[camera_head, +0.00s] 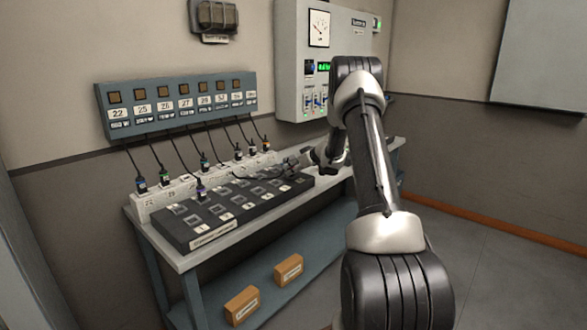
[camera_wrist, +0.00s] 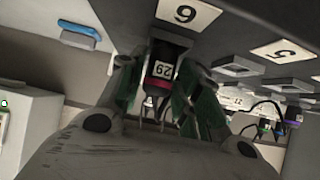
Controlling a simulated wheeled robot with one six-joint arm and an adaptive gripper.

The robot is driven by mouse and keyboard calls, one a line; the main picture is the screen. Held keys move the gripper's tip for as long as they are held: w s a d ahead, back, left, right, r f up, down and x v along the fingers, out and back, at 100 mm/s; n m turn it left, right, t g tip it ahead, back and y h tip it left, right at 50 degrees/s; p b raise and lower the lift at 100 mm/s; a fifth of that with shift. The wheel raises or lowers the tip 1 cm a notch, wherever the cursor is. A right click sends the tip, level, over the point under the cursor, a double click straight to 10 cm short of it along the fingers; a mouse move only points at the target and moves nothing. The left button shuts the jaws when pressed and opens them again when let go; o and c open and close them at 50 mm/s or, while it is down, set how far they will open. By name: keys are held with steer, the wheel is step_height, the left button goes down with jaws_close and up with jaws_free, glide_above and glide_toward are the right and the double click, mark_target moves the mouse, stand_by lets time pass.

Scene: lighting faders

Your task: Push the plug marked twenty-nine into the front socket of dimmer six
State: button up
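The plug marked 29 (camera_wrist: 162,68) is black with a magenta band and a white label. In the wrist view it sits between the green-padded fingers of my gripper (camera_wrist: 160,95), which look shut on it. A white plate marked 6 (camera_wrist: 187,12) is on the dark dimmer unit (camera_wrist: 225,35), just above the plug in the picture. In the head view my gripper (camera_head: 295,163) is at the right end of the dimmer unit (camera_head: 181,236); the plug cannot be made out there.
A white socket strip (camera_head: 150,204) behind the dimmers holds several corded plugs. One plug (camera_head: 200,191) stands at the dimmers. A labelled panel (camera_head: 180,126) hangs above, a grey meter cabinet (camera_head: 289,60) behind. A blue piece (camera_wrist: 80,34) shows at the wrist view's upper left.

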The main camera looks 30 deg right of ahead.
steer(key=o, duration=0.4)
steer(key=shift+c, duration=0.2)
steer(key=v, duration=1.2)
